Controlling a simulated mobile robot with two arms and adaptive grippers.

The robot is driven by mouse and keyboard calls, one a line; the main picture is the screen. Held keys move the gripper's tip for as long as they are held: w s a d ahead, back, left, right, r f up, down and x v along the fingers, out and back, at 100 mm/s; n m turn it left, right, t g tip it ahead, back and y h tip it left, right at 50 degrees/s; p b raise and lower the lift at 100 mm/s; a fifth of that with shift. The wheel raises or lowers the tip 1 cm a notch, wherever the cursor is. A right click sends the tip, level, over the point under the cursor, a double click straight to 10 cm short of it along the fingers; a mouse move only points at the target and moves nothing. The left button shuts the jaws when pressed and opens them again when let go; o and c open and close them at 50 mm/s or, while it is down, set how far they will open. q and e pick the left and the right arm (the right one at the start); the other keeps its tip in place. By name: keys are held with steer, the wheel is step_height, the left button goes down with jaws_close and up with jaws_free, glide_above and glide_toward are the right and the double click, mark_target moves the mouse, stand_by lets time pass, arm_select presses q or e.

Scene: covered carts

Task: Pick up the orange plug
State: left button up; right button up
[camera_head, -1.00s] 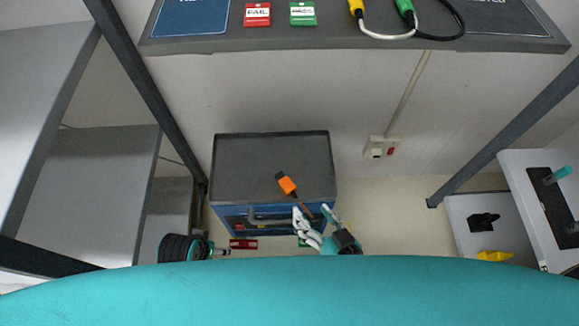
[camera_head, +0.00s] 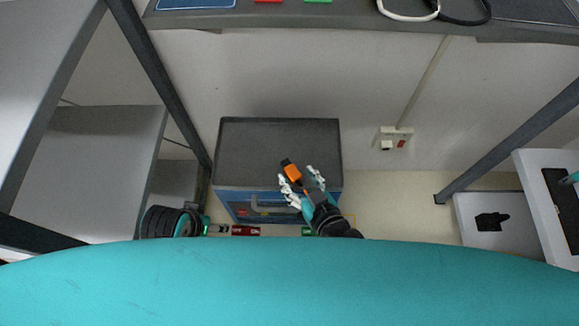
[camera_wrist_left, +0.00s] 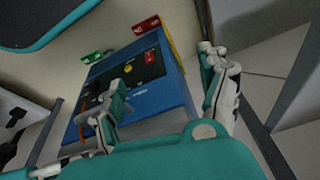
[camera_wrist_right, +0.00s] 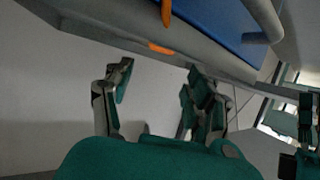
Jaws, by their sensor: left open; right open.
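The orange plug (camera_head: 291,172), with a dark end, is at the front part of the dark grey top of the blue cart (camera_head: 245,150). My right gripper (camera_head: 298,177) is open, with its pale fingers on either side of the plug in the head view. Whether they touch it is unclear. In the right wrist view the open fingers (camera_wrist_right: 155,80) are empty, and an orange piece (camera_wrist_right: 160,48) shows beyond them at the cart's edge. My left gripper (camera_head: 218,230) is low at the cart's left front corner. It is open and empty in the left wrist view (camera_wrist_left: 165,82).
A shelf with cables (camera_head: 370,25) crosses the back above the cart. Grey racks (camera_head: 100,150) stand at left, with dark posts on both sides. A white cart (camera_head: 490,220) is at right. A wall socket (camera_head: 393,137) is behind. Most of the cart top is clear.

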mark_target(290, 169)
steer(key=b+x, duration=0.1)
steer(key=x, duration=0.4)
steer(key=shift+w+a+f, duration=0.15)
steer(key=shift+w, duration=0.2)
arm_select(q)
steer(key=v, duration=0.4)
steer(key=shift+s+a+r, duration=0.1)
steer(key=shift+r, duration=0.3)
arm_select(e)
jaws_close()
